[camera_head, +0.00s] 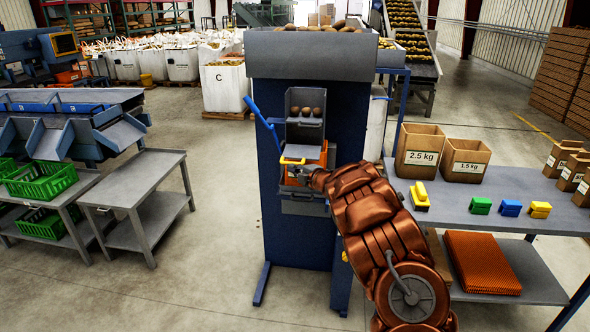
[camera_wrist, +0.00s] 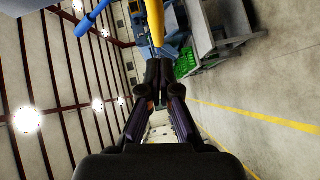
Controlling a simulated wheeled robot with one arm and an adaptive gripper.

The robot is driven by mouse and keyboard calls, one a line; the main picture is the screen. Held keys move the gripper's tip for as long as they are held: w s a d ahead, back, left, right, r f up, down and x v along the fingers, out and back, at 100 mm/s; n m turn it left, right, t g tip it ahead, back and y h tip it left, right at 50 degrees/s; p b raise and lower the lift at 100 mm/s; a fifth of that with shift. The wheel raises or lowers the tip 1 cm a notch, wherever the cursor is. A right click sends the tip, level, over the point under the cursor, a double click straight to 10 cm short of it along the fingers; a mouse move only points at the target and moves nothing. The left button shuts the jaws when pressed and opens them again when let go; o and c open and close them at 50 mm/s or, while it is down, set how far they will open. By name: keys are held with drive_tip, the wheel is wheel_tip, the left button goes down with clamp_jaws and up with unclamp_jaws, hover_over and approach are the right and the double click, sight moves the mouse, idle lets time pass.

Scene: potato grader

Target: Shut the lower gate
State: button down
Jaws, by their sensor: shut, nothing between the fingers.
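The grader is a tall blue machine (camera_head: 347,130) with a grey hopper on top. A grey chamber on its front holds a few potatoes (camera_head: 306,111), with an orange part (camera_head: 312,153) below it. A yellow handle (camera_head: 292,161) sticks out low on the front, and a longer blue lever (camera_head: 262,112) slants up at the left. My gripper (camera_head: 297,173) is just below the yellow handle. In the wrist view my fingers (camera_wrist: 158,68) are closed together, with the yellow bar (camera_wrist: 153,20) just beyond their tips. I cannot tell whether they touch. The gate plate itself is not clearly visible.
A grey table (camera_head: 480,206) at the right holds cardboard boxes (camera_head: 418,150) and coloured blocks (camera_head: 510,208). A grey cart (camera_head: 135,180) and green crates (camera_head: 40,180) stand at the left. The floor between cart and machine is clear.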

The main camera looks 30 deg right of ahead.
drive_tip(key=shift+w+d+f+p, duration=0.25)
drive_tip(key=shift+w+d+p, duration=0.2)
drive_tip(key=shift+w+d, duration=0.35)
